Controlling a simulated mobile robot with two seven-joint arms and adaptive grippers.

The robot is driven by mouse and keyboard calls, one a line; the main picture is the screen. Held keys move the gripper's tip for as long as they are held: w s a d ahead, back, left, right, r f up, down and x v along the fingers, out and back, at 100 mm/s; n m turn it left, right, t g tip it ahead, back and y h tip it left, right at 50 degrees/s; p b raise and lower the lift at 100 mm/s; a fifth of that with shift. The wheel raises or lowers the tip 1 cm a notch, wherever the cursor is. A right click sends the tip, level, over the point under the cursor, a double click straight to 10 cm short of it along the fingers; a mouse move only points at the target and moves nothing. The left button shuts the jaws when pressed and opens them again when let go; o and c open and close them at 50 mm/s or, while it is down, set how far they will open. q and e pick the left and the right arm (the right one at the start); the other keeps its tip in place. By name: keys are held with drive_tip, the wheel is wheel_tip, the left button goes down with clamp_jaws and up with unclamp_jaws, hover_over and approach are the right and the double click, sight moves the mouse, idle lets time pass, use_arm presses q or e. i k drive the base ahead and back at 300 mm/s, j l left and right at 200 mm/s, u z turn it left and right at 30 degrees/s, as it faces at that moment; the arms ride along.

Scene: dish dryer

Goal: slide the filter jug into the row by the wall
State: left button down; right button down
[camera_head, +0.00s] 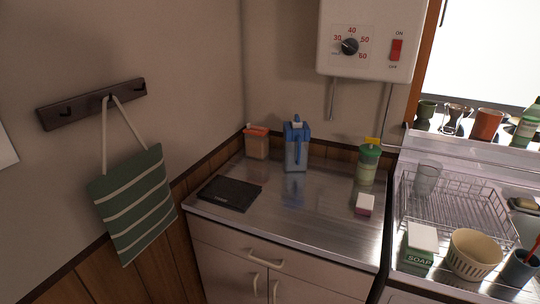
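The filter jug (296,147) is a clear blue pitcher with a blue handle facing the front and a white top. It stands upright on the steel counter (300,205) near the back wall. To its left is a container with an orange-red lid (257,143). Neither of my grippers is in view.
A flat black slab (229,193) lies at the counter's front left. A small white and pink box (364,204) stands at the right. A wire dish rack (455,208) is beyond. A water heater (368,38) hangs above. The counter's middle is clear.

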sight(296, 141)
drive_tip(key=i+u, duration=0.25)
drive_tip(key=u, duration=0.2)
drive_tip(key=i+l+u, duration=0.15)
drive_tip(key=u, duration=0.3)
drive_tip(key=i+l, duration=0.05)
